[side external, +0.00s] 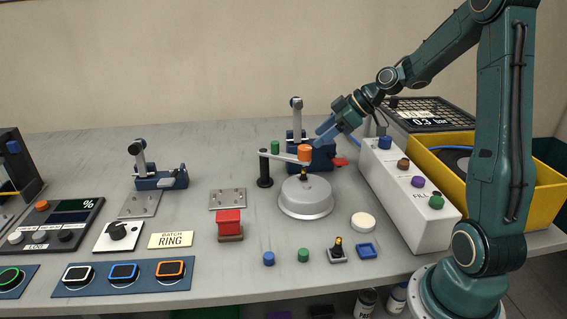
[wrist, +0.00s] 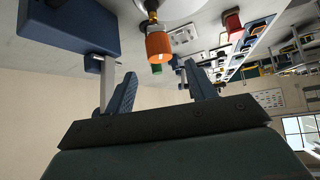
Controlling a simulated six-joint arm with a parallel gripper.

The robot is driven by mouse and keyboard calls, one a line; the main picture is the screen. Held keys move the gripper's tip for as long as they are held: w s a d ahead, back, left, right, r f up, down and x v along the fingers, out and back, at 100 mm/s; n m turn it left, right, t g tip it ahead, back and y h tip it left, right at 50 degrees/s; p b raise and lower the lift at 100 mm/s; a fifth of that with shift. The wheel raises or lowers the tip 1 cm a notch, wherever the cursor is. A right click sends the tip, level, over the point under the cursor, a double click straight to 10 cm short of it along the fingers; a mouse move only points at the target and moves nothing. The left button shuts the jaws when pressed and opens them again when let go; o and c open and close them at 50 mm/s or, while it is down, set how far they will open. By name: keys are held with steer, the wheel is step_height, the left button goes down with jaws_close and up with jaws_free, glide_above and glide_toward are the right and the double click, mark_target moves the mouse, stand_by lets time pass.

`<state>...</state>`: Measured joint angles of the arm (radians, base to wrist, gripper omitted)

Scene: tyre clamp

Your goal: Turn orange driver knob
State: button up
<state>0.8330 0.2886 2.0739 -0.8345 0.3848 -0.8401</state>
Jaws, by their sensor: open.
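The orange driver knob (side external: 304,153) sits at the end of a grey swing arm (side external: 283,156), above a silver domed disc (side external: 306,198). My gripper (side external: 320,132) is at the upper right of the knob, tilted down and left, with its blue fingers apart. In the wrist view the orange knob (wrist: 159,43) appears beyond the open fingertips (wrist: 160,70), roughly in line with the gap between them. The knob looks clear of both fingers. Its brass-coloured shaft shows in the wrist view.
A blue toggle clamp (side external: 322,158) stands right behind the knob, close to my gripper. A black post (side external: 265,170) carries the swing arm. A white box with coloured knobs (side external: 405,190) and a yellow bin (side external: 520,197) are to the right. The table left of the disc has free room.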

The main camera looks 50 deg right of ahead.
mark_target(306, 147)
steer(key=shift+x, duration=3.4)
steer(key=shift+c, duration=0.3)
steer(key=shift+s, duration=0.1)
steer(key=c, duration=0.9)
